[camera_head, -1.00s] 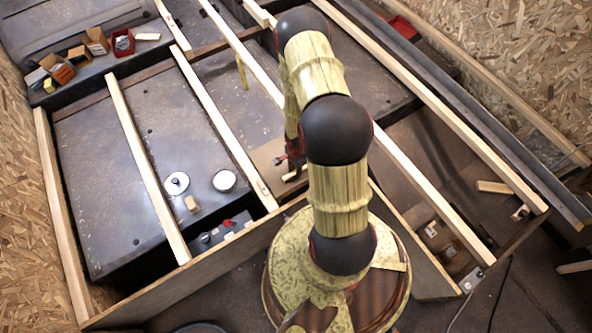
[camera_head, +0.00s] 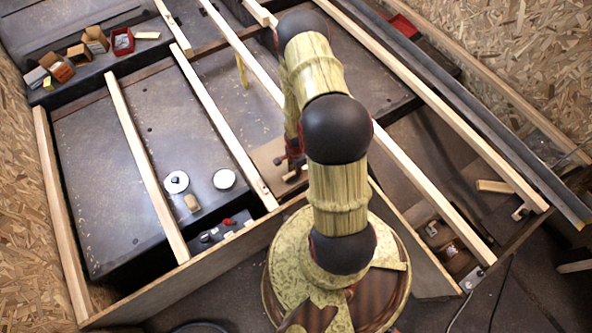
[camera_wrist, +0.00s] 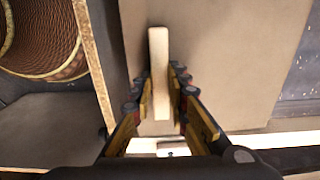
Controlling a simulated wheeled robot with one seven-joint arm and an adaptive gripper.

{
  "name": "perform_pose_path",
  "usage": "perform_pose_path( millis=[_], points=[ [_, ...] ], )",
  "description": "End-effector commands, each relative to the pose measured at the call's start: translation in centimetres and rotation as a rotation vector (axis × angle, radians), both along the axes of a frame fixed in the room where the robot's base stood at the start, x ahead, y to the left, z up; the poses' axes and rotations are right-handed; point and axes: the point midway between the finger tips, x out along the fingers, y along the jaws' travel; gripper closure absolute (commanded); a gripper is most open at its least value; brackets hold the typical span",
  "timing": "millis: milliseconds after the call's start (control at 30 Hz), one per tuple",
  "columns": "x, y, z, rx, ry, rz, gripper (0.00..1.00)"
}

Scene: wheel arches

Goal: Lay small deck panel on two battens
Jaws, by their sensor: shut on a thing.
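The small deck panel (camera_head: 266,157) is a flat brown board with a pale upright wooden grip bar on it. In the head view it shows just right of a light wooden batten (camera_head: 215,120), partly hidden by my arm. Another batten (camera_head: 415,185) runs on the arm's other side. My gripper (camera_head: 291,166) is low at the panel. In the wrist view my gripper (camera_wrist: 160,92) is shut on the bar (camera_wrist: 158,60), with the panel (camera_wrist: 230,60) filling much of the view. I cannot tell whether the panel rests on the battens.
More battens (camera_head: 145,165) span the dark bays on the left. A plywood side board (camera_head: 190,280) runs along the near edge. Small boxes (camera_head: 95,40) and a red tray (camera_head: 122,41) stand at the back left. White discs (camera_head: 224,179) lie in the left bay.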

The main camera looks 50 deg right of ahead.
Motion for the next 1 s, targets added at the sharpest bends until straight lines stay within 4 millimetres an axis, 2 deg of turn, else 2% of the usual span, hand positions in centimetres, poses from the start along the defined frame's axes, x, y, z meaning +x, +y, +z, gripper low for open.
perform_pose_path(
  millis=[167,200,533,833,1000],
  points=[
    [0.09,-0.05,0.04,0.000,-0.002,-0.001,1.00],
    [0.09,-0.05,0.04,0.000,-0.002,-0.001,0.82],
    [0.02,-0.01,0.01,0.000,-0.001,0.000,0.63],
    [-0.10,0.05,-0.02,0.001,0.002,0.000,0.62],
    [0.01,-0.01,0.84,0.000,0.000,-0.001,0.62]
  ],
)
